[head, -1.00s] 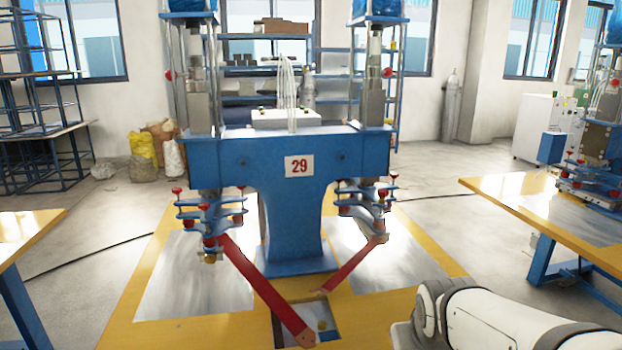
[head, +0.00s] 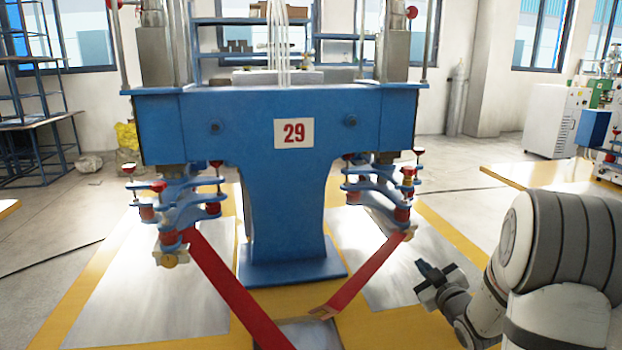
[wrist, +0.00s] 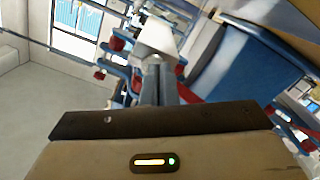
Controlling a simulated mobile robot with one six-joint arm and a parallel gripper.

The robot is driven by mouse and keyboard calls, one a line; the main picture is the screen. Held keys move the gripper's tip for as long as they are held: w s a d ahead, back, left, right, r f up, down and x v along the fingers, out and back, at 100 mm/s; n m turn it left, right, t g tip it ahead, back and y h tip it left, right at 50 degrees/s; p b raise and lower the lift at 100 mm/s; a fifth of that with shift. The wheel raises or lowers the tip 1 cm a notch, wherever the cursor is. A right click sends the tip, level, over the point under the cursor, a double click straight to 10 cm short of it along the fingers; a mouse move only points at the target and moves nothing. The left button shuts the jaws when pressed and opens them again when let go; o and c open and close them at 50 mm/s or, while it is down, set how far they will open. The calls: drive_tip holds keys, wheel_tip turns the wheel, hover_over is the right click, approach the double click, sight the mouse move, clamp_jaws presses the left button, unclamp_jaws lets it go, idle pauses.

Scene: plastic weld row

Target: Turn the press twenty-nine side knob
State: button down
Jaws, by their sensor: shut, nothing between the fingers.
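A red ball knob (head: 411,12) stands out at the upper right of the press. Which one is the side knob, I cannot tell. My gripper (head: 422,266) is at the lower right, below and right of the press's right clamp cluster (head: 385,185), apart from it. In the wrist view its fingers (wrist: 160,80) are together and empty.
Red bars (head: 228,290) slope down from both clamp clusters to the floor area. Shelves (head: 235,60) stand behind the press. Open floor (head: 465,215) lies right of the press.

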sight(406, 235)
drive_tip(key=w, duration=0.3)
drive_tip(key=w+a, duration=0.1)
drive_tip(key=w, duration=0.1)
drive_tip(key=shift+w+f+p, duration=0.3)
drive_tip(key=shift+w+p, duration=0.05)
drive_tip(key=shift+w+a+r+b, duration=0.1)
drive_tip(key=shift+w+b, duration=0.1)
drive_tip(key=shift+w, duration=0.25)
drive_tip(key=shift+w+a+r+b, duration=0.1)
drive_tip(key=shift+w+b, duration=0.05)
drive_tip(key=shift+w, duration=0.25)
drive_tip(key=shift+r, duration=0.25)
drive_tip(key=shift+w+d+r+b, duration=0.15)
drive_tip(key=shift+d+r+b, duration=0.15)
drive_tip(key=shift+d+b, duration=0.75)
drive_tip(key=shift+a+r+b, duration=0.1)
drive_tip(key=shift+a+b, duration=0.1)
drive_tip(key=shift+b, duration=0.2)
drive_tip(key=shift+d+r, duration=0.2)
drive_tip(key=shift+w+r+b, duration=0.1)
drive_tip(key=shift+r+b, duration=0.05)
drive_tip(key=shift+b, duration=0.15)
